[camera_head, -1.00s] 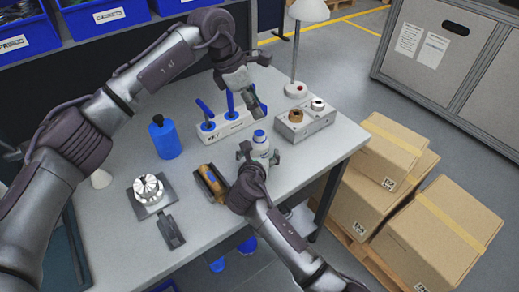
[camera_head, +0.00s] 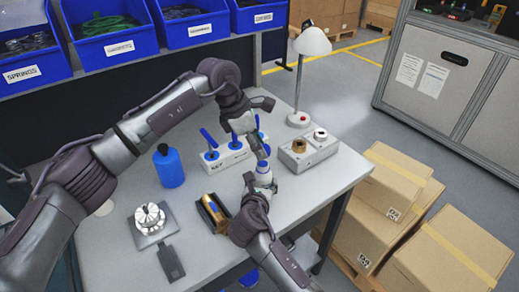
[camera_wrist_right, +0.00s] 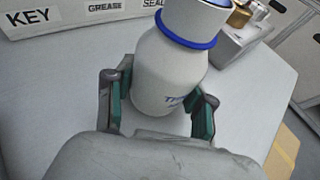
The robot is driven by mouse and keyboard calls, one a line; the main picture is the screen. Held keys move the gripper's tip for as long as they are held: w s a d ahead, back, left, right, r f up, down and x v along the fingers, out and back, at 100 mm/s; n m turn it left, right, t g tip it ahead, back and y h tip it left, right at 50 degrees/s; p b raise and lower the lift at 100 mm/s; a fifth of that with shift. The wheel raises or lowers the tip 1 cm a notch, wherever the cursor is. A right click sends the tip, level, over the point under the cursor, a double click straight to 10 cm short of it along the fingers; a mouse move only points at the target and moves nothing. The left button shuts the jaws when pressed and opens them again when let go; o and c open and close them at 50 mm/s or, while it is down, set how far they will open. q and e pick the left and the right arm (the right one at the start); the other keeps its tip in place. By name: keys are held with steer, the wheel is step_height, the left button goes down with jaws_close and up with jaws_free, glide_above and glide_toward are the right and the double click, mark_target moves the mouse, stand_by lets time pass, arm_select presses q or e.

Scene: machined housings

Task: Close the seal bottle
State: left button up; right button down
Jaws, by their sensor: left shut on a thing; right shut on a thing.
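The seal bottle is white with a blue ring at its neck and a blue cap (camera_head: 263,167). My right gripper (camera_wrist_right: 158,105) is shut around the bottle's body (camera_wrist_right: 168,75), with one finger on each side, and holds it upright. The bottle's top edge is cut off in the right wrist view. My left gripper (camera_head: 262,154) comes down from above in the head view, right at the bottle's top, and is shut on the blue cap. The exact contact between its fingers and the cap is too small to make out.
A white rack (camera_head: 228,157) with blue handles stands behind the bottle. A grey box (camera_head: 309,151) with round fittings is to the right. A blue bottle (camera_head: 169,167), a metal part on a plate (camera_head: 152,222) and a brown item in a dark holder (camera_head: 213,213) are to the left.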

mark_target(261, 163)
arm_select(q)
steer(key=shift+f, duration=0.95)
steer(key=shift+f, duration=0.85)
steer(key=shift+f, duration=0.6)
steer(key=m+g, duration=0.1)
steer(key=m, duration=0.2)
steer(key=w+m+g, duration=0.1)
steer(key=m, duration=0.2)
steer(key=shift+d, duration=0.1)
steer(key=m+g+y, duration=0.1)
steer(key=m, duration=0.3)
steer(key=shift+d+g, duration=0.1)
steer(key=shift+g, duration=0.3)
